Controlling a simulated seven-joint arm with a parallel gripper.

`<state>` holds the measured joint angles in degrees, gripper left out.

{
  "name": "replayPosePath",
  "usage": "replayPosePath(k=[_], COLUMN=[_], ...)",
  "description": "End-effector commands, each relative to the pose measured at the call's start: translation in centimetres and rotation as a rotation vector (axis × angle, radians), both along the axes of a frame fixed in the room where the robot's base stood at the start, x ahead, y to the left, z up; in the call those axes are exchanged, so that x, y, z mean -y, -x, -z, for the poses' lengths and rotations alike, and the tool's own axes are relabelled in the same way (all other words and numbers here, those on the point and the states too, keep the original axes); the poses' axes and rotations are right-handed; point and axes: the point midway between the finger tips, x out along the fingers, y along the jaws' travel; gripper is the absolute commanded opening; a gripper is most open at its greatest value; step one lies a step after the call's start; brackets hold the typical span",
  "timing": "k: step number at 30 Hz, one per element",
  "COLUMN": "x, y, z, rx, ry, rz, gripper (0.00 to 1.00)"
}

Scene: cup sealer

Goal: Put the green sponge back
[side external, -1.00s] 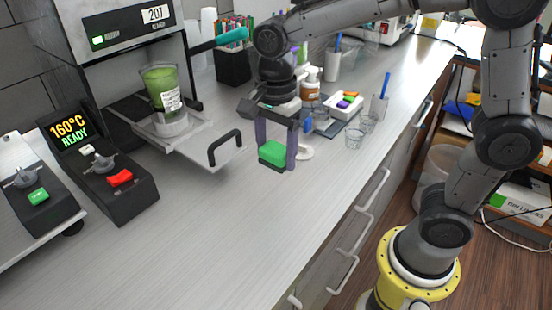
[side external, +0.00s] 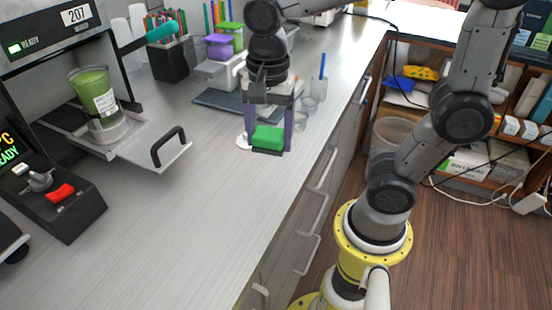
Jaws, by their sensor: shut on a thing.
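The green sponge (side external: 268,138) is a small block with a darker underside. My gripper (side external: 269,145) points down and is shut on it, one purple finger at each end of it. The sponge is at or just above the grey counter (side external: 215,200); I cannot tell whether it touches. A flat white disc (side external: 242,141) lies just left of the gripper, partly hidden by a finger.
The cup sealer's drawer, with its black handle (side external: 168,146) and a green-filled cup (side external: 95,92), sticks out at left. A dark mat (side external: 222,103) and lidded boxes (side external: 222,45) lie behind. Clear cups (side external: 307,105) stand right-behind. The front counter is clear.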

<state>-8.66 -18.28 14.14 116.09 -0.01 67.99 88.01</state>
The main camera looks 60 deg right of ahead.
Motion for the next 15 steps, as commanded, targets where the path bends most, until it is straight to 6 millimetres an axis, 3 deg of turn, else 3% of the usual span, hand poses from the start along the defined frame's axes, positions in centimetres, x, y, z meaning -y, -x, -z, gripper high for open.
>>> replayPosePath(k=[3,9,15], x=[2.5,4.8,5.6], y=[4.5,10.9,12.7], z=[-1.6,-2.7,-3.4], rx=[0.01,0.006,0.0], ry=[-0.001,0.001,0.0], rz=[0.008,0.08,0.171], gripper=[0.22,0.22,0.22])
